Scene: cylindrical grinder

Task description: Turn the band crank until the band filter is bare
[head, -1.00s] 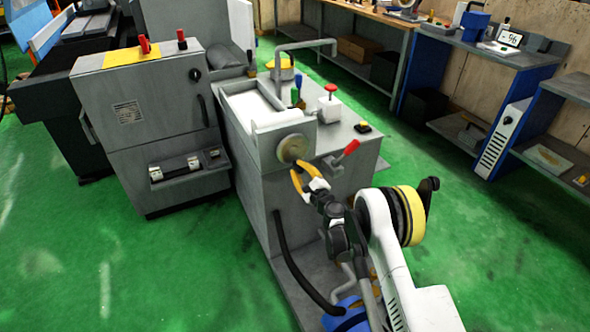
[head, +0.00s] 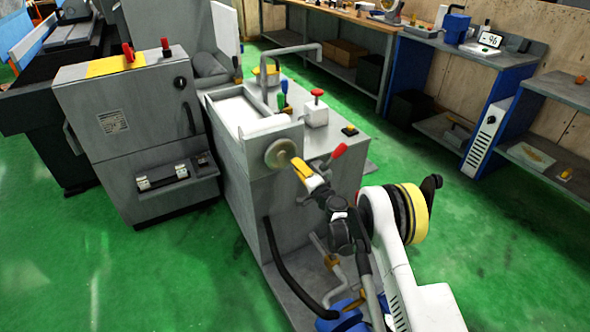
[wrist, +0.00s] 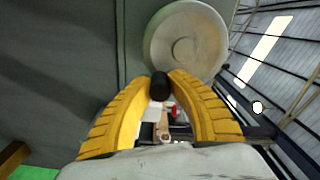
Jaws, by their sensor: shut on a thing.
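The band crank is a round pale disc (head: 281,153) on the front end of the grey filter unit; the disc also shows in the wrist view (wrist: 186,42). Its short black handle (wrist: 160,87) is pinched between the yellow fingertips of my gripper (wrist: 161,84). In the head view my gripper (head: 297,163) reaches the disc's right edge and hides the handle. The band filter (head: 238,112) lies in the open trough on top of the unit. Its visible part looks white; the trough walls hide some of it.
A red-tipped lever (head: 339,151) stands close right of my gripper. A bent grey pipe (head: 290,50) and a red-topped white box (head: 317,110) are on the unit. A grey cabinet (head: 145,120) stands to its left. Green floor is free at the right.

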